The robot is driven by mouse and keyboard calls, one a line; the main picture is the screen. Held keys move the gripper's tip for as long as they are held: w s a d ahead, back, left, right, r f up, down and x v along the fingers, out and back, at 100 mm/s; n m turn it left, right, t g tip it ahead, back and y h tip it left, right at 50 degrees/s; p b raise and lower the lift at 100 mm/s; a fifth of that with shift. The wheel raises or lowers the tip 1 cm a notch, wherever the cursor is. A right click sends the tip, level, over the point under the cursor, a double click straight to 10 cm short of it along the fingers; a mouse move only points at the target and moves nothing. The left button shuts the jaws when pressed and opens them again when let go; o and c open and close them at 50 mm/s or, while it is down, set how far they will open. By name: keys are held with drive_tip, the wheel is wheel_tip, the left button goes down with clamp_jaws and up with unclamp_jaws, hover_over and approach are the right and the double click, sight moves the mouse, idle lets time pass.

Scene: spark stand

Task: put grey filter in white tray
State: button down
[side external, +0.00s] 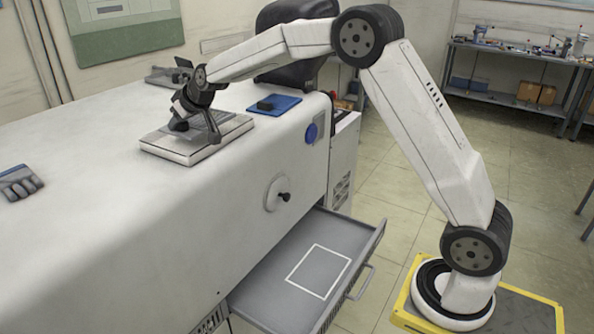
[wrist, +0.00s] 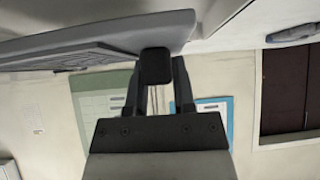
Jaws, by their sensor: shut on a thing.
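My gripper (side external: 195,128) is low over the white tray (side external: 195,154), a flat white slab with a grey inset, on the white bench. In the wrist view my gripper (wrist: 157,76) is shut on a small dark grey block, which I take as the grey filter (wrist: 155,66). The tray (wrist: 115,32) shows there as a pale slab with a ribbed grey panel. The filter overlaps the slab's edge in that view. I cannot tell whether they touch. In the side view my gripper mostly hides the filter.
A blue mat (side external: 288,103) with a black block (side external: 266,105) lies right of the tray. A glove (side external: 18,182) lies at the far left. An open grey drawer (side external: 275,258) with a white outline juts out below. The bench top in front is clear.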

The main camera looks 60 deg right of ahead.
sight(180, 134)
drive_tip(key=shift+w+f, duration=0.3)
drive_tip(key=shift+f, duration=1.55)
drive_tip(key=shift+f, duration=0.1)
drive_tip(key=shift+c, duration=2.2)
unclamp_jaws()
drive_tip(key=shift+s+r, duration=0.45)
drive_tip(key=shift+r, duration=0.1)
drive_tip(key=shift+v, duration=5.4)
drive_tip(key=shift+d+f, duration=0.1)
